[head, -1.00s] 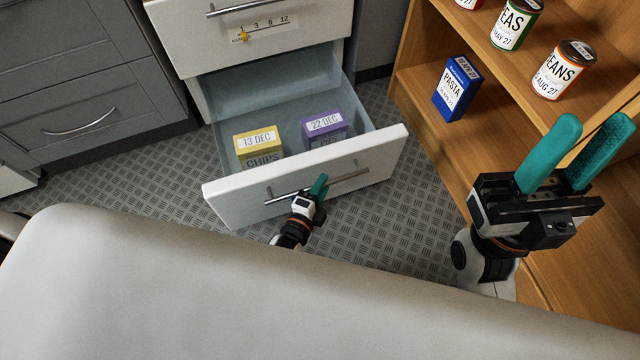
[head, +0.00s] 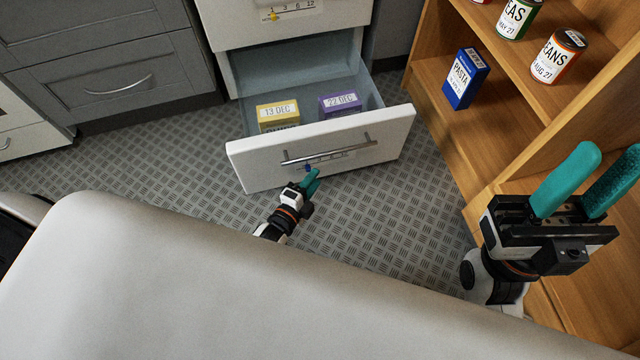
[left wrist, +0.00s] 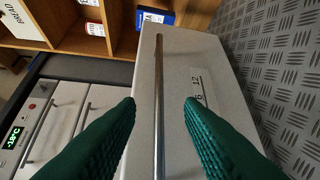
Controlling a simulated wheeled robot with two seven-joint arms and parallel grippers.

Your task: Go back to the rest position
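My left gripper (head: 310,182) is just in front of the open white drawer (head: 385,141), near its metal handle (head: 330,152). In the left wrist view, its two green fingers (left wrist: 160,103) are spread apart, with the handle (left wrist: 158,75) seen beyond the gap and nothing gripped. In the head view, my right gripper (head: 590,184) is raised at the right, its green fingers apart and empty, in front of the wooden shelf.
The drawer holds a yellow box (head: 278,112) and a purple box (head: 340,103). The wooden shelf (head: 480,150) at right bears a blue pasta box (head: 465,78) and cans (head: 557,55). Grey cabinets (head: 110,60) stand at left. Patterned floor (head: 170,160) is clear between.

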